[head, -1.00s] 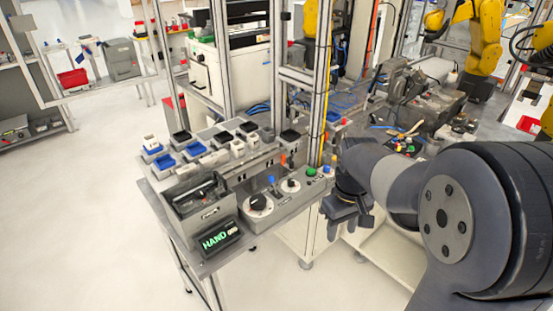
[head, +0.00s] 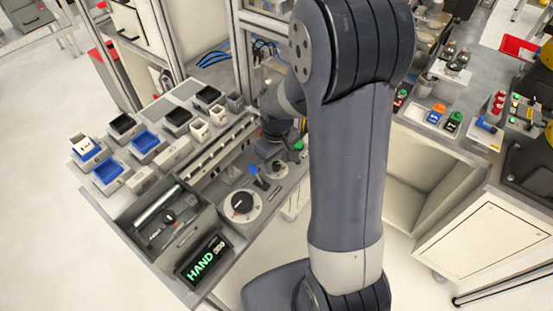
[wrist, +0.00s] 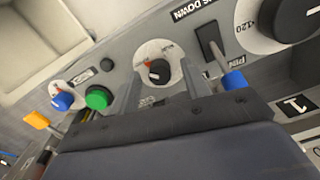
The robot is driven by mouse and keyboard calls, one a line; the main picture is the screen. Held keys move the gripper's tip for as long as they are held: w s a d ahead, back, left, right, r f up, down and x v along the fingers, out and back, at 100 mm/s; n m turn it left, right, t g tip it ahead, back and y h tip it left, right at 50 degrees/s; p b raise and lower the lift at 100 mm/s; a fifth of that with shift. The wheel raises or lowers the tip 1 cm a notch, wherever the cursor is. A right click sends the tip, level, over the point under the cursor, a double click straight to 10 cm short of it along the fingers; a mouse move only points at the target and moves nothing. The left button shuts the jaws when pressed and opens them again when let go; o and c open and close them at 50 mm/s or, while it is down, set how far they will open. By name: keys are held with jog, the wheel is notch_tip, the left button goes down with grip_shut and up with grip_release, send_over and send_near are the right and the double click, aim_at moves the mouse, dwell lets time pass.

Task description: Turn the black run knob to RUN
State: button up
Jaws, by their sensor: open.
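A small black knob with a red mark on a white dial sits on the grey control panel; it shows in the wrist view (wrist: 158,72) and the head view (head: 277,168). Its label is too small to read. My gripper (wrist: 161,68) is open, its two fingers on either side of the knob in the wrist view. Whether they touch it I cannot tell. In the head view my gripper (head: 275,152) is just behind the knob, partly hidden by my arm. The display (head: 203,260) shows HAND in green.
A blue-tipped lever (wrist: 232,80) stands right beside the gripper. A larger black knob on a 120-marked dial (wrist: 295,18) lies beyond it. A green button (wrist: 97,97) and a blue knob (wrist: 62,101) are to the left. Trays (head: 108,172) and white cups stand behind the panel.

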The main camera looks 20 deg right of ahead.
jog(key=shift+c, duration=0.3)
grip_shut()
jog(key=shift+f+m, duration=0.1)
jog(key=shift+m, duration=0.3)
jog(key=m+b, duration=0.1)
jog(key=m, duration=0.3)
jog(key=shift+b, duration=0.35)
jog(key=m+b, duration=0.1)
jog(key=m, duration=0.3)
jog(key=shift+m, duration=0.3)
jog(key=m, duration=0.4)
jog(key=shift+b, duration=0.4)
jog(key=m, duration=0.4)
jog(key=shift+m+b, duration=0.3)
jog(key=shift+m, duration=0.1)
